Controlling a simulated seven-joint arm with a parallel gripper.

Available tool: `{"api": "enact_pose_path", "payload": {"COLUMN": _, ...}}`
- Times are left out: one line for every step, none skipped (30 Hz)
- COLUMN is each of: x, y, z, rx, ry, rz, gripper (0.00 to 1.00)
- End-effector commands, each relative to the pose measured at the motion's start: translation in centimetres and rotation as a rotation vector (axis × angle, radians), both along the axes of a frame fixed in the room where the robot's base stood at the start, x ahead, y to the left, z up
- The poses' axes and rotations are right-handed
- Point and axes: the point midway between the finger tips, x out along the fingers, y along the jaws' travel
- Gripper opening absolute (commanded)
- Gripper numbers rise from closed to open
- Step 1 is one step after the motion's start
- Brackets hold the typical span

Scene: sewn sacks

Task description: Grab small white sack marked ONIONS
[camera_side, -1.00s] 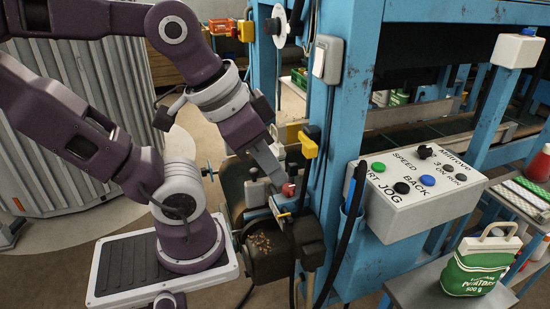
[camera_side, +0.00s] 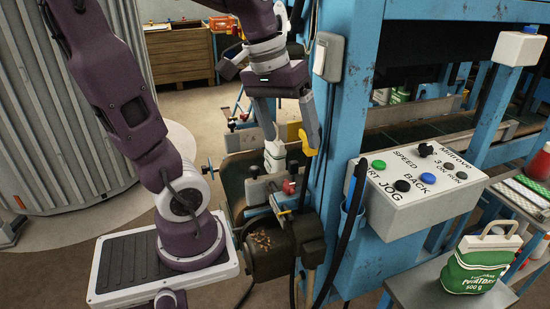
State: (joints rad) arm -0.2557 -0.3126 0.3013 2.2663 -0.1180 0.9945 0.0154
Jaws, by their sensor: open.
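A small whitish object (camera_side: 274,157), likely the small sack, stands upright on the machine by the blue post. Its marking is too small to read. My gripper (camera_side: 290,143) points down just above it, with its fingers spread apart. One finger is at the object's upper left and the other is to its right. I cannot tell whether either finger touches it. A green and white sack (camera_side: 482,265) with a pale handle and "500 g" on it stands on the grey bench at the lower right; its label looks like potatoes, not onions.
The blue post (camera_side: 345,150) rises close to the right of my gripper. A control box (camera_side: 415,195) with coloured buttons juts from it. A red knob (camera_side: 289,187) and a dark pan (camera_side: 268,245) sit below the gripper. A wooden cabinet (camera_side: 180,55) stands behind.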

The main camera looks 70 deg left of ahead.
Motion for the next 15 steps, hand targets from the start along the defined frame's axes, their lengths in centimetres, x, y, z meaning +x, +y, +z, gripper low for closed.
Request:
{"api": "enact_pose_path", "payload": {"x": 1.1, "y": 4.2, "z": -1.0, "rx": -0.063, "ry": 0.070, "rz": 0.166, "gripper": 0.81}}
{"api": "enact_pose_path", "payload": {"x": 1.7, "y": 6.7, "z": -1.5, "rx": -0.099, "ry": 0.100, "rz": 0.256, "gripper": 0.81}}
{"api": "enact_pose_path", "payload": {"x": 2.4, "y": 9.9, "z": -2.2, "rx": -0.146, "ry": 0.133, "rz": 0.362, "gripper": 0.81}}
{"api": "enact_pose_path", "payload": {"x": 2.9, "y": 12.2, "z": -2.8, "rx": -0.178, "ry": 0.149, "rz": 0.426, "gripper": 0.81}}
{"api": "enact_pose_path", "payload": {"x": 3.6, "y": 14.3, "z": -3.2, "rx": -0.206, "ry": 0.157, "rz": 0.474, "gripper": 0.81}}
{"api": "enact_pose_path", "payload": {"x": 4.4, "y": 16.7, "z": -3.9, "rx": -0.238, "ry": 0.159, "rz": 0.521, "gripper": 0.81}}
{"api": "enact_pose_path", "payload": {"x": 5.1, "y": 18.4, "z": -4.3, "rx": -0.258, "ry": 0.156, "rz": 0.544, "gripper": 0.81}}
{"api": "enact_pose_path", "payload": {"x": 5.7, "y": 20.0, "z": -4.9, "rx": -0.275, "ry": 0.152, "rz": 0.563, "gripper": 0.81}}
{"api": "enact_pose_path", "payload": {"x": 6.4, "y": 22.1, "z": -5.6, "rx": -0.296, "ry": 0.143, "rz": 0.582, "gripper": 0.81}}
{"api": "enact_pose_path", "payload": {"x": 7.0, "y": 23.7, "z": -6.3, "rx": -0.307, "ry": 0.134, "rz": 0.592, "gripper": 0.81}}
{"api": "enact_pose_path", "payload": {"x": 7.4, "y": 25.3, "z": -7.1, "rx": -0.319, "ry": 0.127, "rz": 0.599, "gripper": 0.81}}
{"api": "enact_pose_path", "payload": {"x": 8.0, "y": 27.4, "z": -8.3, "rx": -0.331, "ry": 0.116, "rz": 0.604, "gripper": 0.81}}
{"api": "enact_pose_path", "payload": {"x": 8.3, "y": 28.9, "z": -9.2, "rx": -0.336, "ry": 0.109, "rz": 0.606, "gripper": 0.81}}
{"api": "enact_pose_path", "payload": {"x": 8.6, "y": 30.2, "z": -10.3, "rx": -0.340, "ry": 0.106, "rz": 0.605, "gripper": 0.81}}
{"api": "enact_pose_path", "payload": {"x": 8.9, "y": 31.9, "z": -11.8, "rx": -0.342, "ry": 0.108, "rz": 0.612, "gripper": 0.81}}
